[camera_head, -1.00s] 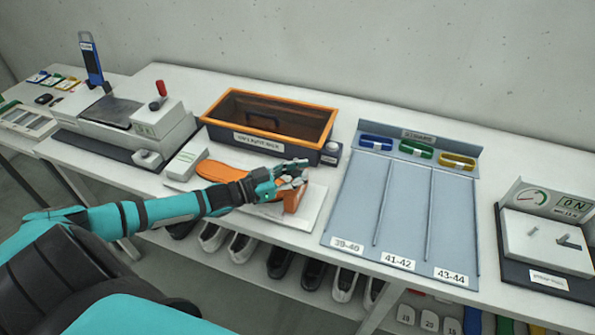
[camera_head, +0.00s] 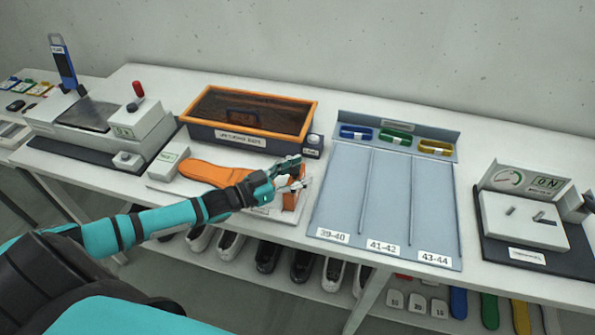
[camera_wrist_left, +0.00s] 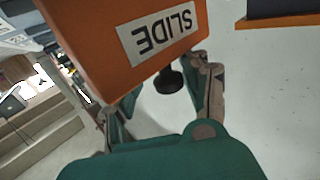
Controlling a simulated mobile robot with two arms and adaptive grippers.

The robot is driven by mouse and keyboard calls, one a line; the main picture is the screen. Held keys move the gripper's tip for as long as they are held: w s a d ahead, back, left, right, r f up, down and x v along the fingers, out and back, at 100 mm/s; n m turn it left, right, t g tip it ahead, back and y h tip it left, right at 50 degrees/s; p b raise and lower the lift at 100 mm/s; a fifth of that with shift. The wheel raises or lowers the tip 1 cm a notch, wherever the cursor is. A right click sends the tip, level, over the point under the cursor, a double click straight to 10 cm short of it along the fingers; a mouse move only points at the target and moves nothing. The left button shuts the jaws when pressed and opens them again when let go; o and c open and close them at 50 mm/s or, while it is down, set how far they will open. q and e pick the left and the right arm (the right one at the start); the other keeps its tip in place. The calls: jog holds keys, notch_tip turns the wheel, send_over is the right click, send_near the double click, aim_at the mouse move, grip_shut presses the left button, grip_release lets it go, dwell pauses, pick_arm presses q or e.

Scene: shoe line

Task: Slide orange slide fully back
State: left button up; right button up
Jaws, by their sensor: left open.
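The orange slide (camera_head: 291,201) is an upright block at the right end of a white base plate on the table. In the left wrist view it is close and large, a block (camera_wrist_left: 105,35) with a white "SLIDE" label. A dark round knob (camera_wrist_left: 169,81) sticks out from it. My left gripper (camera_head: 298,174) is open at the slide and partly hides it in the head view. In the left wrist view its fingers (camera_wrist_left: 160,98) are spread on either side of the knob, seemingly apart from it. An orange foot-shaped piece (camera_head: 208,172) lies on the base, left of the slide.
An orange-rimmed bin (camera_head: 313,119) stands behind the base. A grey sorting tray (camera_head: 335,205) is close on the right. A press-like machine (camera_head: 150,120) stands on the left. Shoes lie on the shelf below.

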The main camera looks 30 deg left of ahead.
pick_arm(q)
jog(key=shift+w, duration=0.1)
jog(key=v, duration=1.2)
